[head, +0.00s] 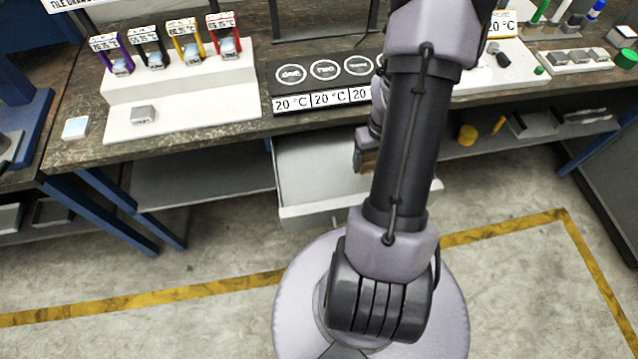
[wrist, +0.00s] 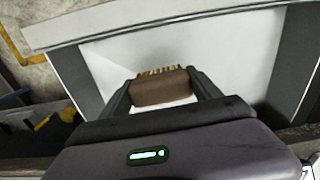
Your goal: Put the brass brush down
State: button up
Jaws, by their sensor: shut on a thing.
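The brass brush (wrist: 160,88) is a brown block with a row of short brass bristles along its far edge. It sits between the two fingers of my gripper (wrist: 162,85), which is shut on it. In the wrist view the brush is seen against the white inside of an open drawer (wrist: 230,55). I cannot tell whether it touches the drawer floor. In the head view a small brown part of the brush (head: 368,160) shows beside my arm, at the drawer (head: 310,175) under the bench. My arm hides the rest.
The bench top (head: 210,145) holds a white stepped stand (head: 175,85) with several coloured tags, and a dark plate (head: 320,75) with three circles and 20 °C labels. A shelf (head: 205,180) lies under the bench left of the drawer. The floor in front is clear.

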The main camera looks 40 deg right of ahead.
jog(key=s, duration=0.1)
jog(key=s+d+f, duration=0.1)
jog(key=shift+s+d+f, duration=0.2)
jog(key=shift+s, duration=0.2)
jog(key=b, duration=0.4)
send_over(324, 185)
jog(key=shift+f, duration=0.85)
notch_tip(324, 185, down, 4)
jog(key=shift+r+m+b, duration=0.2)
jog(key=shift+m+b, duration=0.1)
jog(key=shift+b, duration=0.5)
jog(key=shift+r, duration=0.2)
jog(key=shift+f, duration=0.15)
jog(key=o, duration=1.6)
